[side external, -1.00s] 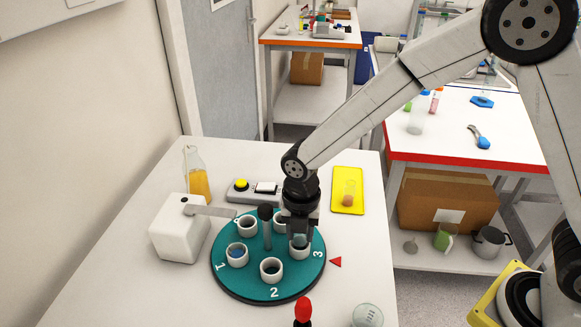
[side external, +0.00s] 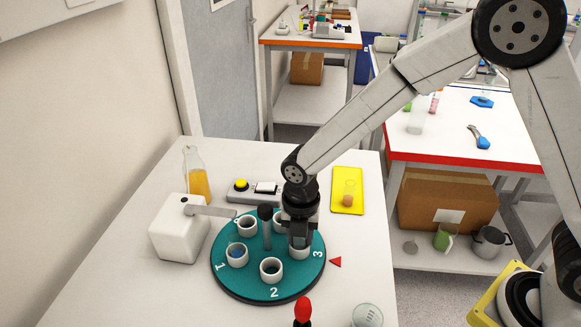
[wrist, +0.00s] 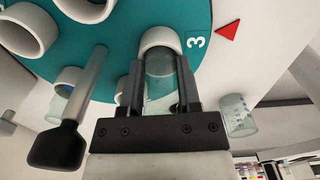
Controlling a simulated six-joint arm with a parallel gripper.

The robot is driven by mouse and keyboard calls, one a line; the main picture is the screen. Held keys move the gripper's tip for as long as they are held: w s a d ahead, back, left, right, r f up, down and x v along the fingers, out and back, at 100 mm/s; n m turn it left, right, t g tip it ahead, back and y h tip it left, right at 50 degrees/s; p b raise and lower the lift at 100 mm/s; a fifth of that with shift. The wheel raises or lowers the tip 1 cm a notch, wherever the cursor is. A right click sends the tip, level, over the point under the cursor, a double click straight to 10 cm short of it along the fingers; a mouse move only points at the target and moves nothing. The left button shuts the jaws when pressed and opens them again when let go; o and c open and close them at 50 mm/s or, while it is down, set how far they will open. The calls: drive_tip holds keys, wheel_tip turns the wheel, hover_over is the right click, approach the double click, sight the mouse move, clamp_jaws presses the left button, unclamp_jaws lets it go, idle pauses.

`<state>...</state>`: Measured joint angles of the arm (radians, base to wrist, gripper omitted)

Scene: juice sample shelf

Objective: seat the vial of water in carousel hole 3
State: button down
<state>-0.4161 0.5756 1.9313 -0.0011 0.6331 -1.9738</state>
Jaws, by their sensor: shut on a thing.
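The teal carousel (side external: 250,284) has white ring-shaped holes, some numbered on the disk. Hole 3 (side external: 299,254) is a white ring beside the printed 3, close to the red triangle (side external: 335,262); it also shows in the wrist view (wrist: 161,38). My gripper (side external: 300,243) is directly above hole 3, shut on a clear glass vial. In the wrist view the vial (wrist: 160,68) lies between the two fingers, and its far end is at or inside the ring of hole 3. How deep it sits is hidden. In the side view the fingers cover most of the vial.
A dark-knobbed post (side external: 265,225) rises from the carousel's middle, left of my gripper. A white box with a lever (side external: 180,236), an orange-filled flask (side external: 199,182), a button panel (side external: 253,191) and a yellow mat (side external: 346,202) with a vial stand around. A red-topped object (side external: 303,310) is in front.

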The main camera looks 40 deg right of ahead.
drive_tip(key=shift+r, duration=0.65)
drive_tip(key=shift+c, duration=1.1)
unclamp_jaws()
drive_tip(key=shift+r, duration=0.1)
drive_tip(key=shift+r, duration=3.9)
